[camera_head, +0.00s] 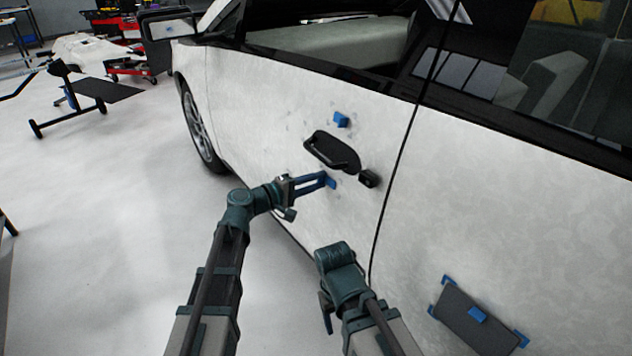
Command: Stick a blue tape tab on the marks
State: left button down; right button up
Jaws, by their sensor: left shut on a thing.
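My left gripper (328,180) reaches in to the white car door (260,110) just below the black door handle (332,150). It is shut on a small blue tape tab (332,184), which is at or very close to the door surface; I cannot tell if it touches. Another blue tab (341,120) is on the door above the handle. Small faint dark marks show on the door around the handle.
A dark rectangular pad (466,322) is on the rear door at lower right, with blue tabs at corners and one on its face. A small black block (368,178) sits right of the handle. A side mirror (168,24) juts out at upper left.

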pick_arm(q)
jog(key=c, duration=0.6)
grip_release()
